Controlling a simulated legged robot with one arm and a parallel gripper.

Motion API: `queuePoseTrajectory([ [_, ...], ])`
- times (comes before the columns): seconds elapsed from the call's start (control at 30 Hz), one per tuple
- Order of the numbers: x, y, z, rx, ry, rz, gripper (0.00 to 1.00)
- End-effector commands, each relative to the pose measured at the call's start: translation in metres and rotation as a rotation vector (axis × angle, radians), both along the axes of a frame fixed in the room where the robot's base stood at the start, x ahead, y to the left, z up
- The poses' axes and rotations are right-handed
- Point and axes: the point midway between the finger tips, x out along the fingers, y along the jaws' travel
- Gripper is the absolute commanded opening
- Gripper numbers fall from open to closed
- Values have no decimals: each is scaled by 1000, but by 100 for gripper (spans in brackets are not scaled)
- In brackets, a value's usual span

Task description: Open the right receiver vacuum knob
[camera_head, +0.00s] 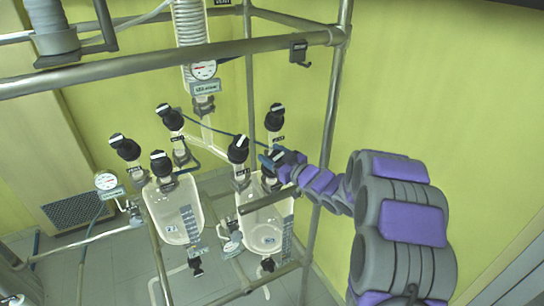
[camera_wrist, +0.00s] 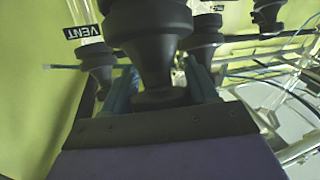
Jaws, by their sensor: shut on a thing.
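My arm reaches in from the right in the head view, and my gripper (camera_head: 272,161) is at the black knobs above the right glass receiver (camera_head: 258,215). In the wrist view my gripper (camera_wrist: 160,92) is shut around the lower, narrower part of a black knob (camera_wrist: 150,35). A finger lies on each side of it. In the head view this knob is mostly hidden by my gripper. A black knob with a white mark (camera_head: 238,149) stands just left of my gripper, and another (camera_head: 277,116) behind it. The held knob's own label is not readable.
A VENT label (camera_wrist: 82,32) is left of the held knob. The left receiver (camera_head: 177,212) has its own black knobs nearby. A metal frame post (camera_head: 327,130) stands close to my arm. A blue hose (camera_head: 215,132) runs behind the knobs. The green wall is at the right.

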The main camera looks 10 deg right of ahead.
Motion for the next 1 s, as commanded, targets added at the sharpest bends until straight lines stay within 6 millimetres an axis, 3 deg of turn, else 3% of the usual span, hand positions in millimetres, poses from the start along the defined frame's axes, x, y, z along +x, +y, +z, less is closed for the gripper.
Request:
queuePoseTrajectory([
  [0.1,-2,2,-5,-3,10,7,27],
  [0.67,-1,2,-7,10,17,-21,27],
  [1.0,-1,2,-10,112,47,-196,27],
])
